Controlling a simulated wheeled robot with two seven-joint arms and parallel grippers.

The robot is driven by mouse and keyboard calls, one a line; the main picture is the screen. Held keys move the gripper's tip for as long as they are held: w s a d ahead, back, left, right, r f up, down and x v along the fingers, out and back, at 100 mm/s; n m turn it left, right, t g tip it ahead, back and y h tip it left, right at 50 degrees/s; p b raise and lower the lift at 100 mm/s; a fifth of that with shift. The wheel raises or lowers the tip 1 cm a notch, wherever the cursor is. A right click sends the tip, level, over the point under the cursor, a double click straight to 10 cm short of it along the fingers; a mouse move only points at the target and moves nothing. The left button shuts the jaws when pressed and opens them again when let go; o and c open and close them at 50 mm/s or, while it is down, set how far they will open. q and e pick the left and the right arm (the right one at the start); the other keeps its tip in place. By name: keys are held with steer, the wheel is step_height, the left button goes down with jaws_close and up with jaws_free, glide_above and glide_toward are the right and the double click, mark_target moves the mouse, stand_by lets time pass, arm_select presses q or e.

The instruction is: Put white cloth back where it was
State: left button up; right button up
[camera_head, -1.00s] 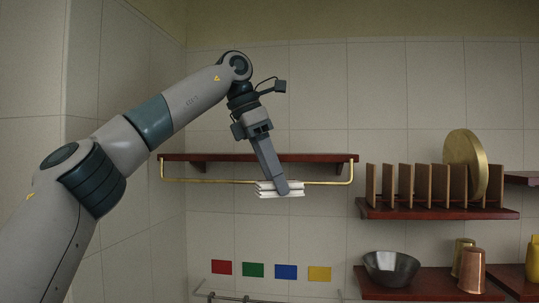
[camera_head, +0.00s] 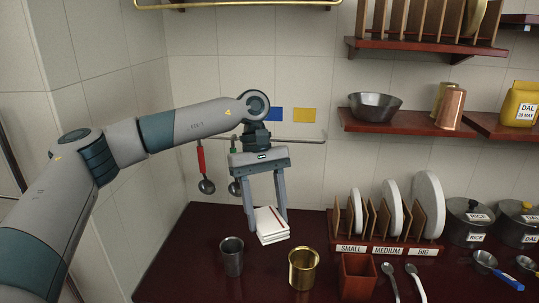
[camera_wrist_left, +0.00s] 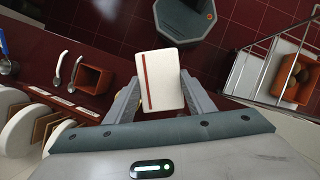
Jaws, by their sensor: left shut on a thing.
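The white cloth (camera_head: 271,228) is a folded flat stack with a red stripe along one edge. My left gripper (camera_head: 266,218) points down and is shut on it, a finger on each side. In the head view the cloth appears just above the dark red counter, behind a steel cup and a brass cup; whether it touches the counter I cannot tell. In the left wrist view the cloth (camera_wrist_left: 161,80) lies between the fingers of the gripper (camera_wrist_left: 158,92). The brass rail (camera_head: 240,5) shows at the top of the head view. My right gripper is not in view.
A steel cup (camera_head: 231,257) and brass cup (camera_head: 303,268) stand on the counter (camera_head: 180,265). A plate rack (camera_head: 385,250), red-brown box (camera_head: 357,278) and spoons are to the right. Ladles hang from a wall rail (camera_head: 300,139). The counter's left part is clear.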

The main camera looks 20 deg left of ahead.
arm_select(q)
steer(key=s+d+f+m+g+y+b, duration=0.1)
steer(key=s+f+m+y+b, duration=0.2)
steer(key=s+f+m, duration=0.5)
steer(key=shift+s+f+m, duration=0.3)
steer(key=shift+s+f, duration=2.55)
steer(key=shift+f, duration=1.9)
